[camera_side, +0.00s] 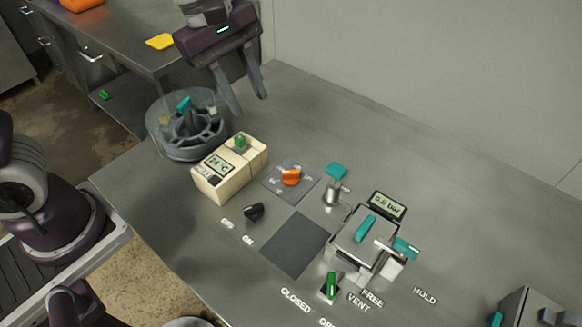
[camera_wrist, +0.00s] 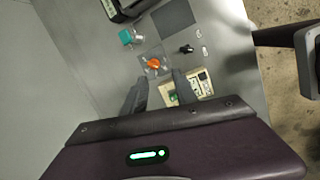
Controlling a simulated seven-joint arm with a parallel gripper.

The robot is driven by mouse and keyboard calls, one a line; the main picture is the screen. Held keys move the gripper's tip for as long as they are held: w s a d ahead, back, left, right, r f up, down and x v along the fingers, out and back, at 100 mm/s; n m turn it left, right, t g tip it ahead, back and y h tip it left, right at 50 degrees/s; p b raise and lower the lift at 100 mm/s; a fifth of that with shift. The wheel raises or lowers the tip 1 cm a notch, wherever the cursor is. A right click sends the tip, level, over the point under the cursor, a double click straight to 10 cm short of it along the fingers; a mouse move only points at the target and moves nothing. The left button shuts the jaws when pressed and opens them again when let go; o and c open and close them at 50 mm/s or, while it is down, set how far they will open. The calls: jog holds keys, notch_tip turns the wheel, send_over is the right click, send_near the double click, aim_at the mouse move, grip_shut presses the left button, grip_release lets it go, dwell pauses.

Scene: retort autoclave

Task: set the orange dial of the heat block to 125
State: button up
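The orange dial (camera_side: 291,176) sits on a small grey plate with markings, right of the cream heat block (camera_side: 222,174). The block's small display reads about 24 °C and a green piece sits on its top. The dial's scale is too small to read. In the wrist view the orange dial (camera_wrist: 154,63) lies ahead of the fingertips, with the heat block (camera_wrist: 188,88) beside the right finger. My gripper (camera_side: 250,105) is open and empty, above and behind the heat block, apart from the dial.
A round grey rotor (camera_side: 190,130) with a teal piece stands left of the block. A black switch (camera_side: 254,211) marked OFF and ON is in front. A teal-topped metal fitting (camera_side: 336,180) and a vessel with a 0.0 bar display (camera_side: 388,204) stand right. A dark pad (camera_side: 296,245) lies clear.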

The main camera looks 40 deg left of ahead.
aim_at(291, 172)
jog(key=w+f+n, duration=0.3)
jog(key=f+n, duration=0.1)
jog(key=f, duration=0.2)
jog(key=w+d+f+n+g+y, duration=0.1)
jog(key=w+f+n, duration=0.2)
jog(key=f, duration=0.3)
jog(key=w+d+f+n+y, duration=0.1)
jog(key=w+f+n, duration=0.2)
jog(key=f, duration=0.3)
jog(key=shift+w+f+n+g, duration=0.15)
jog(key=shift+f+n+g, duration=0.2)
jog(key=shift+n, duration=0.45)
notch_tip(291, 172, down, 7)
jog(key=shift+r, duration=0.1)
grip_shut()
